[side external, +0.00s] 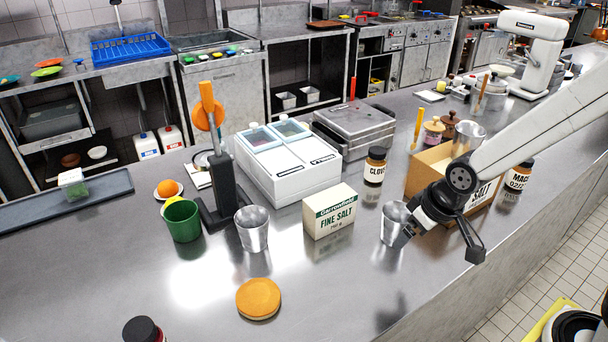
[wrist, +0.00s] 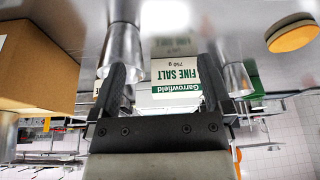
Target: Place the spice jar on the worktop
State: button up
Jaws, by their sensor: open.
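A spice jar labelled "CLOVE" (side external: 375,165), with a dark lid, stands upright on the steel worktop (side external: 330,285) behind the salt box. A second jar, labelled "MACE" (side external: 518,175), stands right of the cardboard box, behind my arm. A dark-lidded jar (side external: 143,330) is cut off at the front edge of the picture. I cannot tell which jar the task means. My gripper (side external: 440,243) is open and empty above the worktop, near the right metal cup and in front of the cardboard box. In the wrist view no jar shows between my fingers (wrist: 165,78).
A metal cup (side external: 394,223) stands close to my gripper; another (side external: 252,229) stands further left. The salt box (side external: 330,212) stands between them, and the cardboard box (side external: 428,172) is behind my gripper. An orange-topped disc (side external: 258,298) lies in front. The front right worktop is clear.

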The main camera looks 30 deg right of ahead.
jog(key=shift+m+g+h, duration=0.3)
jog(key=shift+m+g, duration=0.2)
jog(key=shift+g, duration=0.1)
jog(key=s+d, duration=0.3)
jog(key=shift+s+d, duration=0.3)
jog(key=shift+d, duration=0.05)
